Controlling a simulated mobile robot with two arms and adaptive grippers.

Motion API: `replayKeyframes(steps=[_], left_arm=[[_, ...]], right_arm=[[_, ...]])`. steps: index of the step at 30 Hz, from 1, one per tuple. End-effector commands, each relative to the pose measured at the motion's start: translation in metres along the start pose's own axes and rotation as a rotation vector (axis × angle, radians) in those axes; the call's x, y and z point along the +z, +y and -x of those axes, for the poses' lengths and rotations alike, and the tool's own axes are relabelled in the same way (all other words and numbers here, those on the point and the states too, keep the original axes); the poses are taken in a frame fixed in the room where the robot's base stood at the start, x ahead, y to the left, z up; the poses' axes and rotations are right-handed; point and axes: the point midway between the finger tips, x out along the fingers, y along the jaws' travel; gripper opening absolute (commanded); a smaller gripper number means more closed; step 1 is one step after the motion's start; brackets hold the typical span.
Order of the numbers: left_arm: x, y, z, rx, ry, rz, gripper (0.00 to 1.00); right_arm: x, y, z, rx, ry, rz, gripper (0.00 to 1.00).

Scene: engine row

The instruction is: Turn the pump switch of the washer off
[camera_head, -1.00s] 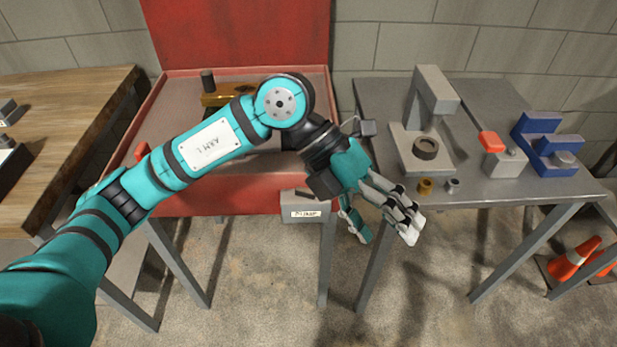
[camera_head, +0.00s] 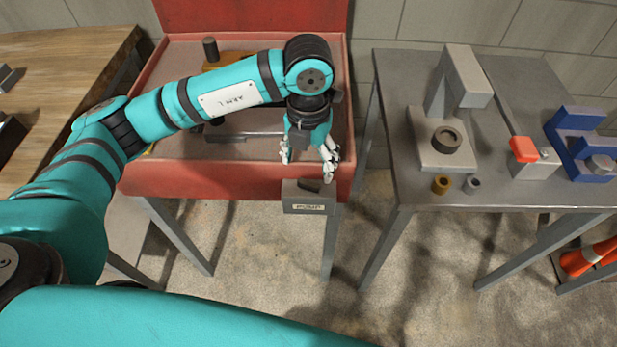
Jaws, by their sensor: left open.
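The washer (camera_head: 225,181) is a red basin on grey legs with a raised red lid at the back. A grey switch box (camera_head: 309,204) with a label that appears to read PUMP hangs on its front at the right corner. The box's top, where a dark part shows, is just below my gripper; I cannot tell the switch's position. My left gripper (camera_head: 308,163) is open and empty, fingers pointing down over the basin's front rim, just above the box. It seems apart from the box. My right gripper is not in view.
A grey metal table (camera_head: 406,178) stands to the right with a press (camera_head: 452,124), two small bushings, a red-topped grey block (camera_head: 531,157) and a blue vise (camera_head: 585,145). A wooden bench (camera_head: 58,99) is at left. An orange cone (camera_head: 588,258) lies at lower right.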

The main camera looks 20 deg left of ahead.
Motion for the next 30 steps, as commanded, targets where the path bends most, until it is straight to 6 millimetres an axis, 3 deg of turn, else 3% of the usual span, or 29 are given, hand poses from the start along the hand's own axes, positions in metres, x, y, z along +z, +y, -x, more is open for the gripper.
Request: replayKeyframes(steps=[3, 7, 13, 23, 30], left_arm=[[-0.001, 0.001, -0.025, 0.001, 0.005, 0.002, 0.71], [-0.001, 0.0, -0.048, 0.001, 0.004, 0.0, 0.71], [0.0, 0.0, -0.068, -0.001, 0.001, 0.0, 0.71], [0.0, 0.0, -0.073, 0.0, 0.0, -0.001, 0.71], [0.0, 0.0, -0.073, -0.001, 0.0, -0.001, 0.42]], right_arm=[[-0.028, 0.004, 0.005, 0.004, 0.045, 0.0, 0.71], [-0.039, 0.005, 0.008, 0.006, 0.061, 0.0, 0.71], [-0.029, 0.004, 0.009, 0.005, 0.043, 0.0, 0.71], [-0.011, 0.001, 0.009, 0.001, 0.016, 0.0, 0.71], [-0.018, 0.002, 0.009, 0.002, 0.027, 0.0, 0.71]])
